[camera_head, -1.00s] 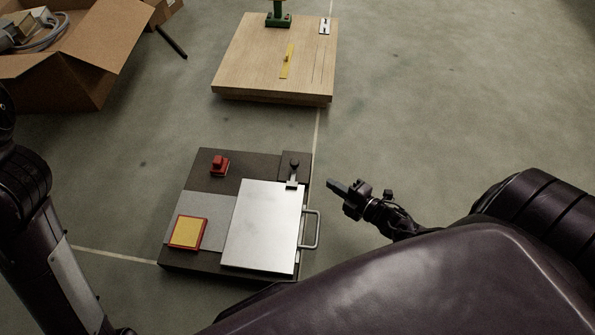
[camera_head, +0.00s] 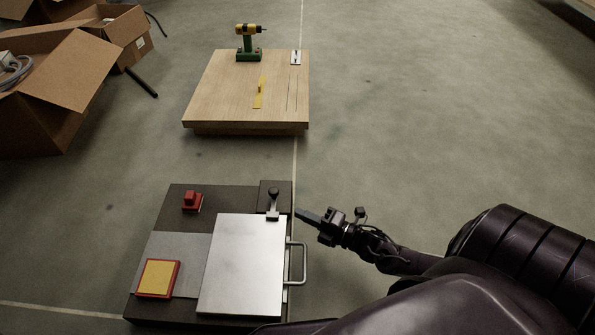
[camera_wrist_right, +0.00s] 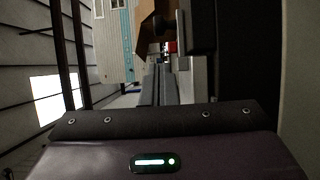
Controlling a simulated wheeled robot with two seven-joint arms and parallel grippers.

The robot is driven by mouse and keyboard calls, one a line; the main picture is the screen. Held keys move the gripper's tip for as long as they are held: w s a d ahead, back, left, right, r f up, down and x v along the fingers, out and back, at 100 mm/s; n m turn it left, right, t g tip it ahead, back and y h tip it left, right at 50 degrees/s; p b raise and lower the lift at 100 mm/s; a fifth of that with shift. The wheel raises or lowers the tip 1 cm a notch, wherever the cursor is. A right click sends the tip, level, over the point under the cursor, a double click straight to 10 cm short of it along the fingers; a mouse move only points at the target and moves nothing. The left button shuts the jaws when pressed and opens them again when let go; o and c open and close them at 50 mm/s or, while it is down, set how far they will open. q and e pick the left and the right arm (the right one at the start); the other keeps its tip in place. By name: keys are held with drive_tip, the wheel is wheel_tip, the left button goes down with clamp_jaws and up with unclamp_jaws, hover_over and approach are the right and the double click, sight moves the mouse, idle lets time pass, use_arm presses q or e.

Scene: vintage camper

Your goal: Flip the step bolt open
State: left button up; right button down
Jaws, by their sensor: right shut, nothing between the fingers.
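The step bolt (camera_head: 273,203) is a dark lever with a round knob, mounted on a dark block at the top right of the board, at the upper edge of the silver step plate (camera_head: 240,270). The knob end points away from the plate, and the lower end meets the plate's edge. A grey handle (camera_head: 303,262) sticks out from the plate's right side. My right gripper (camera_head: 300,212) is shut and empty, just right of the bolt and apart from it in the head view. Its fingers (camera_wrist_right: 165,88) also show in the right wrist view. My left gripper is out of view.
The board (camera_head: 165,222) also carries a red knob block (camera_head: 191,202) and a yellow pad with a red rim (camera_head: 158,278). A wooden platform (camera_head: 225,85) with a green and yellow drill (camera_head: 248,42) stands beyond. Cardboard boxes (camera_head: 60,95) are at upper left. The floor at right is clear.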

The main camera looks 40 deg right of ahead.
sight(281, 201)
drive_tip(key=b+x, duration=0.4)
drive_tip(key=x, duration=0.3)
drive_tip(key=shift+w+a+f, duration=0.1)
drive_tip(key=shift+f, duration=0.1)
drive_tip(key=shift+w+a, duration=0.1)
drive_tip(key=shift+w, duration=0.15)
drive_tip(key=shift+w+a+r, duration=0.1)
drive_tip(key=shift+w+r, duration=0.05)
drive_tip(key=shift+w, duration=0.05)
drive_tip(key=w+d, duration=0.2)
drive_tip(key=w, duration=0.1)
drive_tip(key=shift+d+b, duration=0.15)
drive_tip(key=shift+b, duration=0.25)
drive_tip(key=shift+s+d, duration=0.1)
drive_tip(key=shift+s, duration=0.05)
